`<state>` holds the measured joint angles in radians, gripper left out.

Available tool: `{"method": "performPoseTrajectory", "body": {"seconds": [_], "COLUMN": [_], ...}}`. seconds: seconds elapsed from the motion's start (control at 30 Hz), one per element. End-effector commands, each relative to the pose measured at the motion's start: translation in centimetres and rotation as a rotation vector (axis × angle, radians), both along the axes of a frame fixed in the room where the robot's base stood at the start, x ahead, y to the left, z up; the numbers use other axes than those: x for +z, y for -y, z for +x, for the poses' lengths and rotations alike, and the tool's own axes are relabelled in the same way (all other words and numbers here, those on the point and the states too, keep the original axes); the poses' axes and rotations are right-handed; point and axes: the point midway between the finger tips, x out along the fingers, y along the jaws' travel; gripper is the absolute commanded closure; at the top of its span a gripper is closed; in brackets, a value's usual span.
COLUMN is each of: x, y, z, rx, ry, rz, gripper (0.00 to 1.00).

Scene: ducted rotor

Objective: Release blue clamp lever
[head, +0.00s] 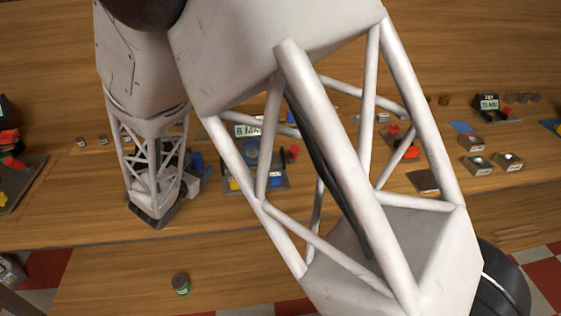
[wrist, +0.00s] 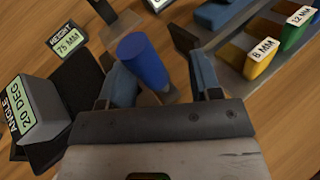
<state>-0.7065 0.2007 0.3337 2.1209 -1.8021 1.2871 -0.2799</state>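In the wrist view a blue cylinder (wrist: 143,62), which looks like the blue clamp lever, stands tilted between the two fingers of my gripper (wrist: 163,76). It is close to the left finger, with a clear gap to the right finger. My gripper is open; whether the left finger touches the cylinder cannot be told. The cylinder's lower end is partly hidden. In the head view my arm covers much of the bench, and a small blue part (head: 197,161) shows beside it; I cannot tell if this is the lever.
A block marked "20 DEG" (wrist: 32,112) and a "75 MM" label (wrist: 69,43) stand left. A rack with yellow "8 MM" (wrist: 259,58) and green "12 MM" (wrist: 296,29) blocks is at right. A green-labelled jar (head: 181,284) stands on the front bench.

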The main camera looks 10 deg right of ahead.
Motion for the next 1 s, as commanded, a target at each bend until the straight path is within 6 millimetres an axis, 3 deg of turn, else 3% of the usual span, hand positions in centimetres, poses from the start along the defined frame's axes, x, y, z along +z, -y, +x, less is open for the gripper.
{"method": "performPoseTrajectory", "body": {"seconds": [0.3,1.0], "x": [-0.5,-0.4], "y": [0.1,-3.7], "z": [-1.0,-7.3], "rx": [0.0,0.0], "ry": [0.175,0.168], "rz": [-0.001,0.0], "gripper": [0.45,0.45]}}
